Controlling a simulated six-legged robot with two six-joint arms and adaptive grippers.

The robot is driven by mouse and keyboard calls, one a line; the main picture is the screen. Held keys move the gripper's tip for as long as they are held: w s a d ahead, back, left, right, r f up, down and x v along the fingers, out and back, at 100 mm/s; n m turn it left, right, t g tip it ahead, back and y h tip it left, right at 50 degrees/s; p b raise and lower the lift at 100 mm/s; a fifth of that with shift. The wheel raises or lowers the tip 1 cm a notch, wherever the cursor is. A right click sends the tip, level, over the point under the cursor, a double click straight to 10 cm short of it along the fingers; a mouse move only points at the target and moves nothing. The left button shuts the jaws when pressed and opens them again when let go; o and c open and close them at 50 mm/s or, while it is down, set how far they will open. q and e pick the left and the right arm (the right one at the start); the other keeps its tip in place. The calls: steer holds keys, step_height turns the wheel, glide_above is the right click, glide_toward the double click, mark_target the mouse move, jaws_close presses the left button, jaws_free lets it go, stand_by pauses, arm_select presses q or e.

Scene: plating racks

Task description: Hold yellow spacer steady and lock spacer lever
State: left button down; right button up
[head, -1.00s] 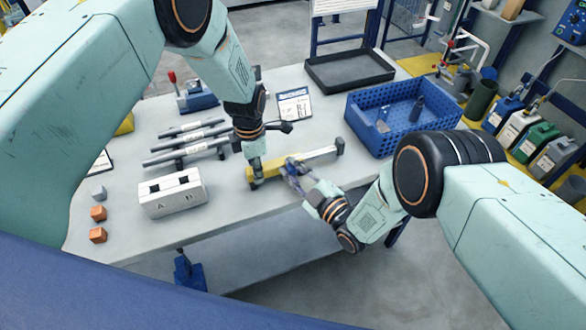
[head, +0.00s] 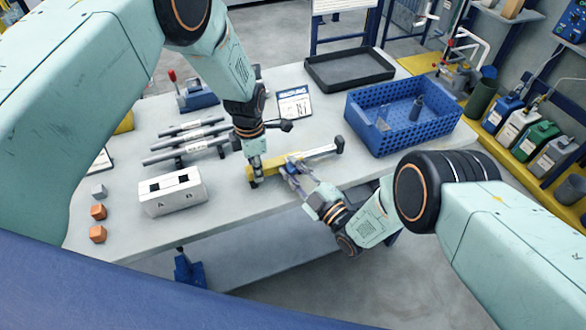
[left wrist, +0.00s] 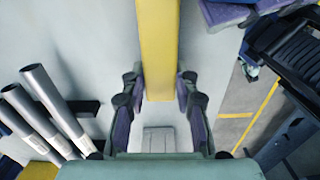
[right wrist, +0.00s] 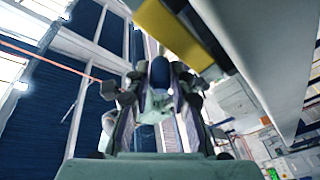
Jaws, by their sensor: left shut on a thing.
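The yellow spacer (head: 265,169) is a long bar lying near the table's front edge, with a grey rod end at its right. My left gripper (head: 255,170) is shut on its left part from above. The bar runs between the fingers in the left wrist view (left wrist: 158,50). The blue spacer lever (head: 292,161) is at the bar's middle, partly hidden by my right gripper (head: 291,172). In the right wrist view, the lever's rounded blue end (right wrist: 159,72) is between the spread fingers, with gaps visible beside it. The lever's lock state cannot be told.
A white block marked A and B (head: 173,193) stands left of the spacer, with several grey rods (head: 185,142) behind it. A blue perforated crate (head: 402,119) is at right and a black tray (head: 349,69) at the back. Small cubes (head: 98,212) lie at front left.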

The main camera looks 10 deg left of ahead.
steer(key=o, duration=0.4)
steer(key=shift+c, duration=0.2)
steer(key=v, duration=1.2)
arm_select(q)
steer(key=c, duration=0.9)
jaws_free()
steer(key=shift+c, duration=0.2)
steer(key=shift+r, duration=0.1)
